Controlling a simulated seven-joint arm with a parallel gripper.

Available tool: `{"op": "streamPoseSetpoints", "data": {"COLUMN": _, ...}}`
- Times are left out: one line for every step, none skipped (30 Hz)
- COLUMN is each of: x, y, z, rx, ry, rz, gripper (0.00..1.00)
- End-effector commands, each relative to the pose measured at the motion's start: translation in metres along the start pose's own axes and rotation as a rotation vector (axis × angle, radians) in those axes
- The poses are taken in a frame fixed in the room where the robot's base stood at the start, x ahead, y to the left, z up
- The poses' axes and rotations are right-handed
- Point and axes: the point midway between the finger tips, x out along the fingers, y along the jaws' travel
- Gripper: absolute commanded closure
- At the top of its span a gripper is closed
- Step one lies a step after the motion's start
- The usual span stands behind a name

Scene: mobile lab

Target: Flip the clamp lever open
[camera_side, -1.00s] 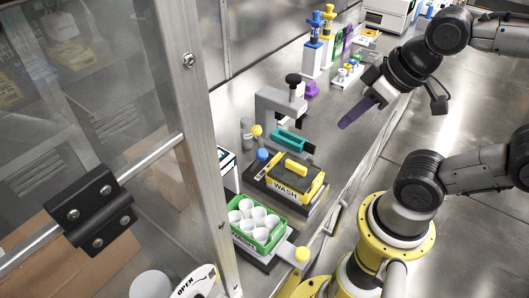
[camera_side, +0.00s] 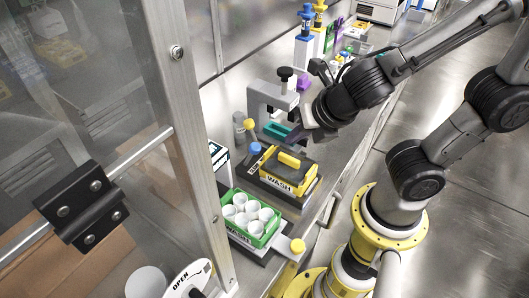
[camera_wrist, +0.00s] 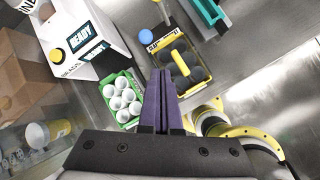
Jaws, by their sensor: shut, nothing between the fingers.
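My gripper (camera_side: 297,137) is shut, with nothing between its purple fingers. In the side view it is beside a grey stand with a black knob (camera_side: 272,100), close to a teal piece (camera_side: 274,129); I cannot tell if it touches. In the wrist view the purple fingers (camera_wrist: 164,72) point toward a yellow and black box (camera_wrist: 157,48) with a yellow handle. This box, marked WASH, also shows in the side view (camera_side: 307,188). The teal piece is at the wrist view's upper right (camera_wrist: 205,14). I cannot tell which part is the clamp lever.
A white READY box (camera_wrist: 96,44) is left. A framed glass panel (camera_side: 174,105) stands at the left. Bare metal bench shows (camera_wrist: 250,45).

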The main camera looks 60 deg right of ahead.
Motion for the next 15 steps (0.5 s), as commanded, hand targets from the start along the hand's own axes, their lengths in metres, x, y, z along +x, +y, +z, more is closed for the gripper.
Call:
{"op": "streamPoseSetpoints", "data": {"x": 0.002, "y": 0.005, "z": -0.010, "rx": -0.064, "ry": 0.010, "rz": 0.005, "gripper": 1.00}}
{"op": "streamPoseSetpoints", "data": {"x": 0.003, "y": 0.007, "z": -0.015, "rx": -0.090, "ry": 0.015, "rz": 0.007, "gripper": 1.00}}
{"op": "streamPoseSetpoints", "data": {"x": 0.004, "y": 0.009, "z": -0.020, "rx": -0.118, "ry": 0.022, "rz": 0.009, "gripper": 1.00}}
{"op": "streamPoseSetpoints", "data": {"x": 0.004, "y": 0.010, "z": -0.024, "rx": -0.133, "ry": 0.027, "rz": 0.010, "gripper": 1.00}}
{"op": "streamPoseSetpoints", "data": {"x": 0.004, "y": 0.011, "z": -0.027, "rx": -0.147, "ry": 0.032, "rz": 0.012, "gripper": 1.00}}
{"op": "streamPoseSetpoints", "data": {"x": 0.004, "y": 0.013, "z": -0.031, "rx": -0.161, "ry": 0.036, "rz": 0.015, "gripper": 1.00}}
{"op": "streamPoseSetpoints", "data": {"x": 0.003, "y": 0.014, "z": -0.033, "rx": -0.169, "ry": 0.038, "rz": 0.018, "gripper": 1.00}}
{"op": "streamPoseSetpoints", "data": {"x": 0.003, "y": 0.015, "z": -0.034, "rx": -0.175, "ry": 0.040, "rz": 0.021, "gripper": 1.00}}
{"op": "streamPoseSetpoints", "data": {"x": 0.003, "y": 0.015, "z": -0.035, "rx": -0.181, "ry": 0.041, "rz": 0.023, "gripper": 1.00}}
{"op": "streamPoseSetpoints", "data": {"x": 0.002, "y": 0.016, "z": -0.036, "rx": -0.183, "ry": 0.042, "rz": 0.025, "gripper": 1.00}}
{"op": "streamPoseSetpoints", "data": {"x": 0.002, "y": 0.016, "z": -0.036, "rx": -0.185, "ry": 0.042, "rz": 0.026, "gripper": 1.00}}
{"op": "streamPoseSetpoints", "data": {"x": 0.002, "y": 0.016, "z": -0.037, "rx": -0.186, "ry": 0.043, "rz": 0.027, "gripper": 1.00}}
{"op": "streamPoseSetpoints", "data": {"x": 0.002, "y": 0.017, "z": -0.037, "rx": -0.186, "ry": 0.043, "rz": 0.028, "gripper": 1.00}}
{"op": "streamPoseSetpoints", "data": {"x": 0.002, "y": 0.016, "z": -0.037, "rx": -0.185, "ry": 0.043, "rz": 0.027, "gripper": 1.00}}
{"op": "streamPoseSetpoints", "data": {"x": 0.002, "y": 0.016, "z": -0.036, "rx": -0.184, "ry": 0.043, "rz": 0.027, "gripper": 1.00}}
